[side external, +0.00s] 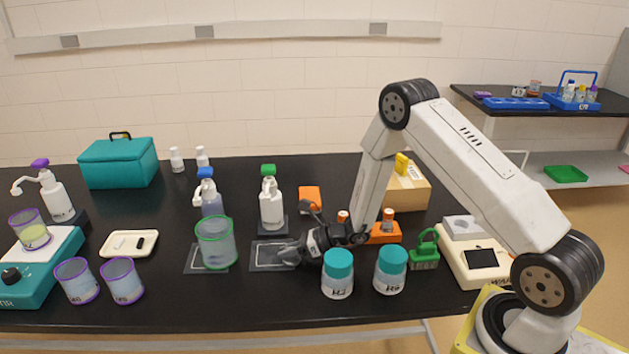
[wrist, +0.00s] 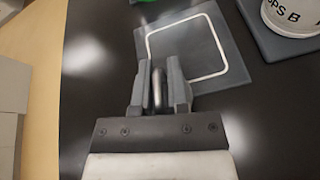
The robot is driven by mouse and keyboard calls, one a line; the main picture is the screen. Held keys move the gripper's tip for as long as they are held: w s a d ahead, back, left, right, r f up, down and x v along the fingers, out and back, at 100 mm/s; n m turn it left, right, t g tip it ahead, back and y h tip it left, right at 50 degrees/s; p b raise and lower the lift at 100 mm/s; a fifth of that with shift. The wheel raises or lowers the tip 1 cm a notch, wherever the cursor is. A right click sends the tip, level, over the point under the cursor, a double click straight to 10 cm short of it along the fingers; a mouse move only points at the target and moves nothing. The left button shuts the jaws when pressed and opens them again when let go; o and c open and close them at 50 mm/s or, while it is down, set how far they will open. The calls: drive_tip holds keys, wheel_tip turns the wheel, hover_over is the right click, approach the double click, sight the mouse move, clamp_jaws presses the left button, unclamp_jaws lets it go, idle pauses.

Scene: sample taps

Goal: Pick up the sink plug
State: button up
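My gripper (wrist: 160,75) reaches low over the bench, at the right edge of a grey mat with a pale square outline (wrist: 207,72). In the side view, my gripper (side external: 287,256) points left over that mat (side external: 268,262). The wrist view shows the two fingers close together, with a narrow dark, rounded thing (wrist: 158,90) with a pale streak between them. It looks pinched there; its shape suits a plug seen edge-on, but I cannot tell for sure that it is the sink plug. The side view does not show it apart from my gripper.
Two teal-capped jars (side external: 338,285) (side external: 390,280) stand close to my gripper's right. A green beaker (side external: 216,250) stands to its left and a green-capped bottle (side external: 271,208) behind it. A white tray (side external: 112,253) with small white and black pieces lies farther left. The front edge is near.

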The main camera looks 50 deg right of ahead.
clamp_jaws()
drive_tip(key=shift+r, duration=0.75)
drive_tip(key=s+r, duration=0.3)
drive_tip(key=s, duration=0.1)
drive_tip(key=s+r, duration=0.4)
drive_tip(key=s, duration=0.1)
drive_tip(key=s+r, duration=0.4)
drive_tip(key=s, duration=0.1)
drive_tip(key=shift+r, duration=0.25)
